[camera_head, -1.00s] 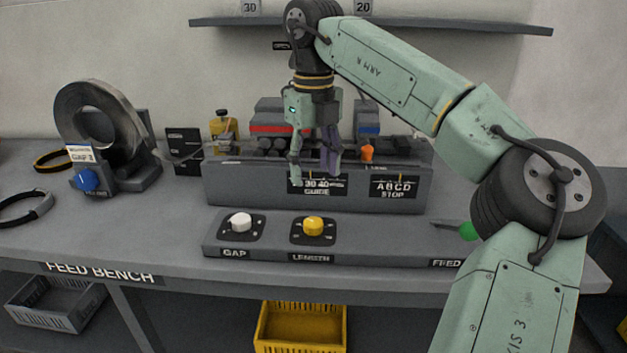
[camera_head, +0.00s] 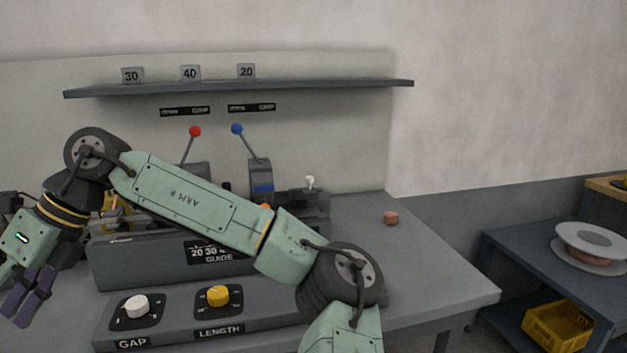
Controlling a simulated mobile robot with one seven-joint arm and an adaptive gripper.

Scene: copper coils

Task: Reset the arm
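My gripper (camera_head: 26,297) hangs at the lower left edge of the head view, left of the bench's front panel. Its purple fingers point down and left with a gap between them, and nothing shows between them. It looks open and empty, though part of it runs close to the picture's edge. My arm (camera_head: 190,204) is bent and stretches across the view in front of the bench fixture. It hides part of the guide block (camera_head: 130,262) and the machinery behind it.
A white GAP knob (camera_head: 135,306) and a yellow LENGTH knob (camera_head: 218,296) sit on the front panel. A red-tipped lever (camera_head: 195,132) and a blue-tipped lever (camera_head: 237,129) stand behind my arm. A small copper piece (camera_head: 391,218) lies on the otherwise clear right bench top. A side table (camera_head: 515,252) holds a spool (camera_head: 590,246).

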